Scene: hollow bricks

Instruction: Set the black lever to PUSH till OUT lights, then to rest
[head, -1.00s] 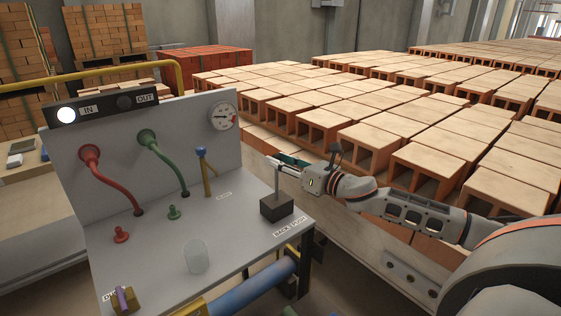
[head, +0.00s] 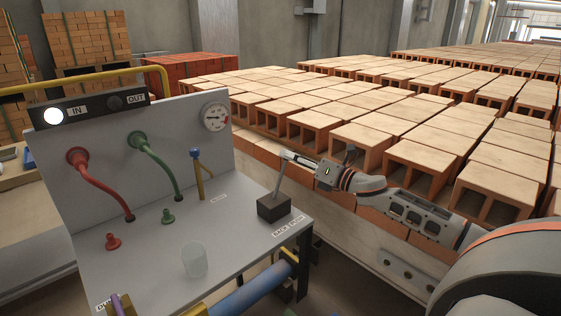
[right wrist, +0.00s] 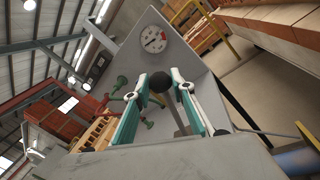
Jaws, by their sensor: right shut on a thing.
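The black lever (head: 277,186) stands on a dark block at the right edge of the grey panel table, by the BACK PUSH label (head: 288,226). Its shaft leans right, toward the PUSH end. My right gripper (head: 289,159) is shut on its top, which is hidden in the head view. In the right wrist view the round black knob (right wrist: 187,82) shows between the teal-padded fingers of the right gripper (right wrist: 168,82). The IN lamp (head: 53,116) is lit white. The OUT lamp (head: 114,102) is dark. My left gripper is out of view.
The panel also carries a red hose (head: 100,185), a green hose (head: 160,165), a gauge (head: 215,116), a yellow post with blue top (head: 197,170) and a clear cylinder (head: 194,260). Rows of hollow bricks (head: 420,155) lie behind my right arm.

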